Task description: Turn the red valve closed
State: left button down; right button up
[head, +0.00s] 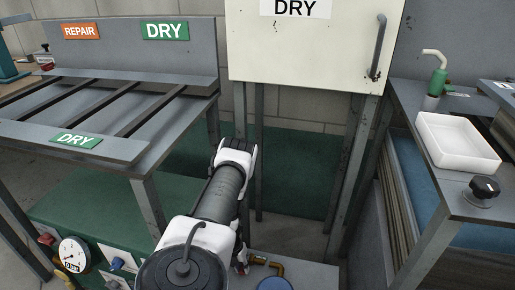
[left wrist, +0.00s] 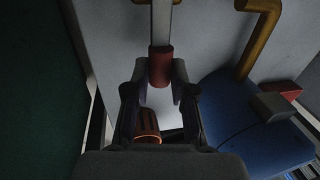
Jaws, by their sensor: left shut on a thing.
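In the left wrist view, a red cylindrical grip (left wrist: 160,66) sits on the end of a light grey bar, which I take to be the red valve's handle. My left gripper (left wrist: 160,85) has its two fingers on either side of this red grip and is shut on it. In the head view, my left arm reaches down past the bench, and the left gripper (head: 241,262) is small and partly hidden by the arm. A bit of red shows there, but the valve body cannot be made out. My right gripper is in neither view.
A blue rounded part (left wrist: 245,120) and a brass pipe (left wrist: 258,35) stand right of the gripper. A pressure gauge (head: 74,254) is at lower left. The slatted DRY rack (head: 110,150) is left, the white cabinet (head: 300,55) behind, and a white tray (head: 455,143) right.

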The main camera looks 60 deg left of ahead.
pick_arm(q)
jog(key=shift+a, duration=0.15)
dwell(0.3)
jog(key=c, duration=1)
grip_release()
